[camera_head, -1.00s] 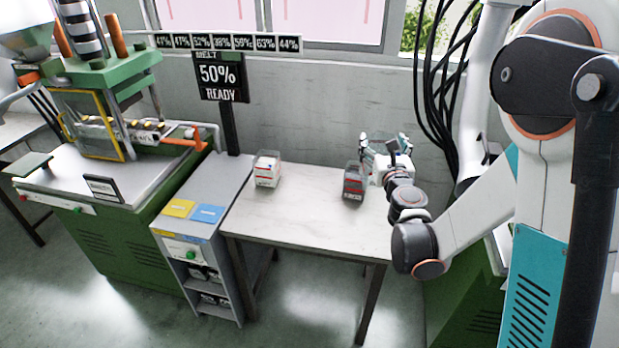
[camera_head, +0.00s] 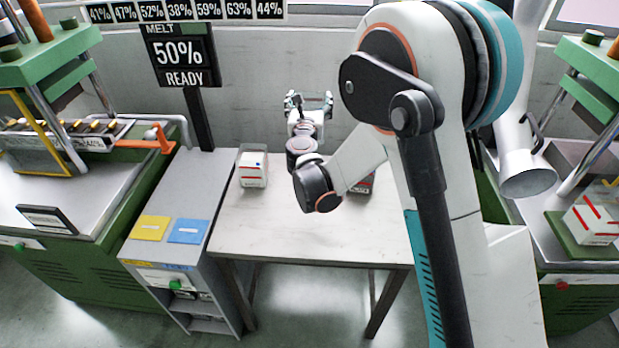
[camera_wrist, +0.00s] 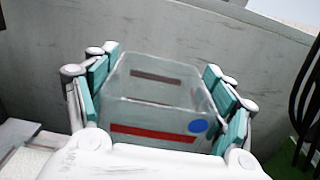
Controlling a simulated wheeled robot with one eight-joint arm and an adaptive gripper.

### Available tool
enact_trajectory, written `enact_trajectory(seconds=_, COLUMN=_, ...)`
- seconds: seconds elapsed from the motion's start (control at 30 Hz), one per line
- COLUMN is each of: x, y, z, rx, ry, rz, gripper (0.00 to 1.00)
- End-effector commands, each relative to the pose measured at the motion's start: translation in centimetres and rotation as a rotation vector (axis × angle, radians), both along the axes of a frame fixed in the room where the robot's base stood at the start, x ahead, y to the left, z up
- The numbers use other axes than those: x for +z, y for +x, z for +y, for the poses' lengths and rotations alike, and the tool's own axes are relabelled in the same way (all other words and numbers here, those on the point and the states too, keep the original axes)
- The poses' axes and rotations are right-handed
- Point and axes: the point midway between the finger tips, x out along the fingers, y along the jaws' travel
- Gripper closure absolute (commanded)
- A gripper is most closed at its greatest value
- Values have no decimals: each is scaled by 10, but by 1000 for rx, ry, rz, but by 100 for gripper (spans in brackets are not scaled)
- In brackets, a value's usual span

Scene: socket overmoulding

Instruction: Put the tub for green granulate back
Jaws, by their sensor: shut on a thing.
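My gripper (camera_wrist: 160,95) is shut on a clear, see-through tub (camera_wrist: 155,133) with a red band and a blue dot on its side. The tub sits upright between the teal finger pads and looks empty. I see no green granulate in it. In the head view my gripper (camera_head: 308,101) is up at the back of the white table, in front of the grey wall. The held tub is too small to make out clearly there.
A tub with white contents (camera_head: 253,172) stands at the table's back left. A dark red-labelled tub (camera_head: 364,185) is partly hidden behind my arm. The front of the white table (camera_head: 300,240) is clear. Left is a grey cabinet with yellow (camera_head: 150,228) and blue (camera_head: 188,231) pads.

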Motion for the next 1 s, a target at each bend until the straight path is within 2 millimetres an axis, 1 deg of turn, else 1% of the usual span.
enact_trajectory(seconds=0.07, x=-15, y=1, z=2, rx=-1, ry=0, rz=0, gripper=86)
enact_trajectory(seconds=0.5, x=-121, y=0, z=1, rx=-1, ry=0, rz=0, gripper=86)
enact_trajectory(seconds=0.6, x=-139, y=1, z=1, rx=-1, ry=0, rz=0, gripper=86)
enact_trajectory(seconds=0.7, x=-150, y=0, z=1, rx=-1, ry=0, rz=0, gripper=86)
enact_trajectory(seconds=0.87, x=-157, y=0, z=1, rx=-1, ry=0, rz=0, gripper=86)
enact_trajectory(seconds=0.97, x=-167, y=0, z=1, rx=-1, ry=0, rz=0, gripper=86)
enact_trajectory(seconds=1.0, x=-173, y=0, z=1, rx=-1, ry=0, rz=0, gripper=86)
